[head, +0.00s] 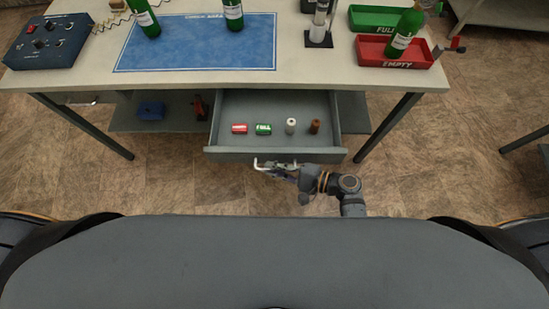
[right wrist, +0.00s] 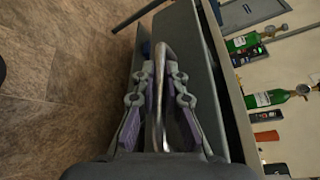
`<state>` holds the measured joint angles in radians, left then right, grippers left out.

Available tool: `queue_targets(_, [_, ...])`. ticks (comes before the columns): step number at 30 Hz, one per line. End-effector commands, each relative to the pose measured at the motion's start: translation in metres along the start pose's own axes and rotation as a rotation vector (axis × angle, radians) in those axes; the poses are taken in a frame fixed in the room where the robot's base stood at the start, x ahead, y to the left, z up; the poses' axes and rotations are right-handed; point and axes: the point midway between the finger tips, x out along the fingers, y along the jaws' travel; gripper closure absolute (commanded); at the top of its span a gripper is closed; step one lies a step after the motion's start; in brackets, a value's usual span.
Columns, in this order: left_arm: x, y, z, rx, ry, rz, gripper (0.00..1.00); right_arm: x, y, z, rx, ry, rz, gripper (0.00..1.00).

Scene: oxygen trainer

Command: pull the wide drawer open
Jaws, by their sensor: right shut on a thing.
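The wide drawer (head: 225,156) under the bench stands out from the frame, and its inside shows. It holds a red item (head: 239,129), a green item (head: 264,129) marked FULL, a white item (head: 291,126) and a brown item (head: 315,127). My right gripper (head: 280,170) is at the drawer's pale bar handle (head: 259,164). In the right wrist view, the fingers (right wrist: 160,80) are shut around the metal handle (right wrist: 161,62), in front of the grey drawer front (right wrist: 190,50). My left gripper is not in view.
The bench top (head: 320,70) holds green bottles (head: 233,15), a blue mat (head: 195,50), a blue control box (head: 48,40), and green (head: 372,18) and red (head: 375,52) trays. Bench legs stand either side. The floor (head: 180,180) before the drawer is clear beside my arm.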

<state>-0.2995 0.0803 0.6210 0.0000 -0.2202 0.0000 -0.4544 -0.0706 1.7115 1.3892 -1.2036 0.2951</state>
Motion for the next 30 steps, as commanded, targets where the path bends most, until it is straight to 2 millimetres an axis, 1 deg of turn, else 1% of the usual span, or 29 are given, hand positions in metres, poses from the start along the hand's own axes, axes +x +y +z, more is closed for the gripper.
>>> queue_targets(13, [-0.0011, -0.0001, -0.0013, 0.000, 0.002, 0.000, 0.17, -0.0011, 0.0026, 0.0024, 0.000, 0.000, 0.001, 1.00])
queue_targets(14, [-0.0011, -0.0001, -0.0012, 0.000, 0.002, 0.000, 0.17, -0.0011, 0.0026, 0.0024, 0.000, 0.001, 0.001, 0.88])
queue_targets(15, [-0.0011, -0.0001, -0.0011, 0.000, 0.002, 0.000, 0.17, -0.0011, 0.0026, 0.0024, 0.000, 0.001, 0.001, 0.83])
queue_targets(16, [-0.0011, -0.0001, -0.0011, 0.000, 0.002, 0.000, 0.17, -0.0011, 0.0025, 0.0024, 0.000, 0.000, 0.001, 0.80])
queue_targets(22, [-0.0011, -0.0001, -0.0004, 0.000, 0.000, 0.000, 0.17, -0.0011, 0.0022, 0.0024, 0.000, 0.000, 0.000, 0.80])
queue_targets(25, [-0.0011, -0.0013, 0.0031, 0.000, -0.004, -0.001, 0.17, -0.0011, 0.0021, 0.0024, 0.000, 0.000, 0.000, 0.80])
queue_targets(30, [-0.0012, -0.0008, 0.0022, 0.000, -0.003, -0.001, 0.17, -0.0019, 0.0021, 0.0024, 0.000, 0.000, 0.000, 0.80])
